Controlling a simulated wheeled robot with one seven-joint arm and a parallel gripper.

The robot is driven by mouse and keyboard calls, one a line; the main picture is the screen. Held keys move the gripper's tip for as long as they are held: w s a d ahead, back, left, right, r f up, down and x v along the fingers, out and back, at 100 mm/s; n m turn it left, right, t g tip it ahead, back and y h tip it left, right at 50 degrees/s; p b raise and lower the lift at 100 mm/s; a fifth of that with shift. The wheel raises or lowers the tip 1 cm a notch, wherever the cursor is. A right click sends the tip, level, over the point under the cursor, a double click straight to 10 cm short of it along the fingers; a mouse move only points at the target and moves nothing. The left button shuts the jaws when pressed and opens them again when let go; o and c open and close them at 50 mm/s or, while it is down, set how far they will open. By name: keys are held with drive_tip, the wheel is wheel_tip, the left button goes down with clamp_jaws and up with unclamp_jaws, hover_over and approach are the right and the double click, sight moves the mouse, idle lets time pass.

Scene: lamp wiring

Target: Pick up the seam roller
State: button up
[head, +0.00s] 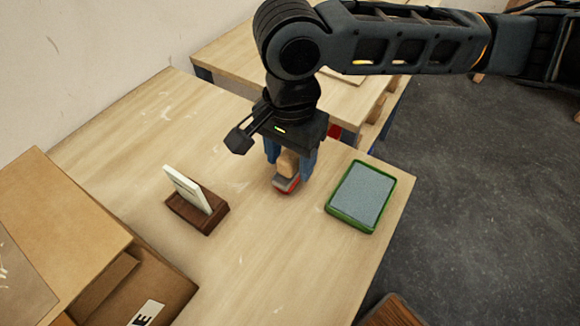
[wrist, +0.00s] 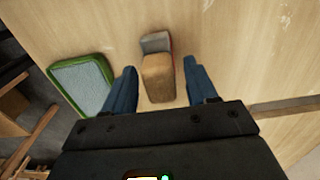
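The seam roller, as far as I can tell, is the small thing with a tan wooden handle (head: 288,163) and a grey and red end (head: 286,184), on the light wooden table. It also shows in the wrist view (wrist: 157,75), between my blue fingers. My gripper (head: 290,168) points down over it, with one finger on each side. In the wrist view my gripper (wrist: 160,68) is open, with visible gaps between both fingers and the handle. The fingers partly hide the thing in the head view.
A green-rimmed tray with a grey-blue surface (head: 361,195) lies to the right, near the table edge. A brown wooden stand (head: 198,212) holding a pale upright plate is to the left. Cardboard boxes (head: 60,205) fill the left front. Bare table lies between.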

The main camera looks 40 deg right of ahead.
drive_tip(key=c, duration=1)
drive_tip(key=shift+r, duration=0.55)
drive_tip(key=r, duration=0.3)
drive_tip(key=shift+s+d+r, duration=0.2)
drive_tip(key=s+d+r, duration=0.6)
drive_tip(key=s+d, duration=0.1)
drive_tip(key=shift+s+d+r, duration=0.25)
drive_tip(key=shift+s+d, duration=0.15)
